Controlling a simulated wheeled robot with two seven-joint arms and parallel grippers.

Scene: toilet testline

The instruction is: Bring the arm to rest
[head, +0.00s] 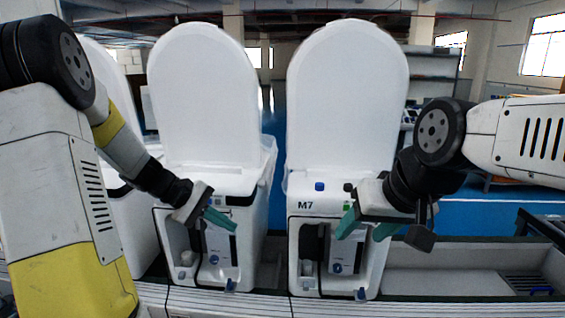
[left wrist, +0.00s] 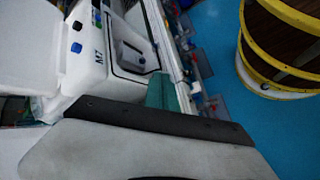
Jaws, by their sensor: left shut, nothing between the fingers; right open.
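My left gripper (head: 220,219) is shut and empty in the head view, in front of the open compartment of the left-hand toilet (head: 205,95). Its green fingertips also show in the left wrist view (left wrist: 161,92). My right gripper (head: 367,228) is open, with its green fingers apart, in front of the compartment of the toilet marked M7 (head: 347,95). Nothing shows between the right fingers. Both toilets stand with their lids upright. In the left wrist view the M7 unit (left wrist: 92,50) lies at the upper left, beyond my gripper.
Another white toilet (head: 110,75) stands at the far left, partly hidden by my left arm. A long grey line base (head: 225,303) runs along the front. A black grate (head: 530,284) lies at right. A yellow-edged round object (left wrist: 285,50) stands on the blue floor (left wrist: 225,90).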

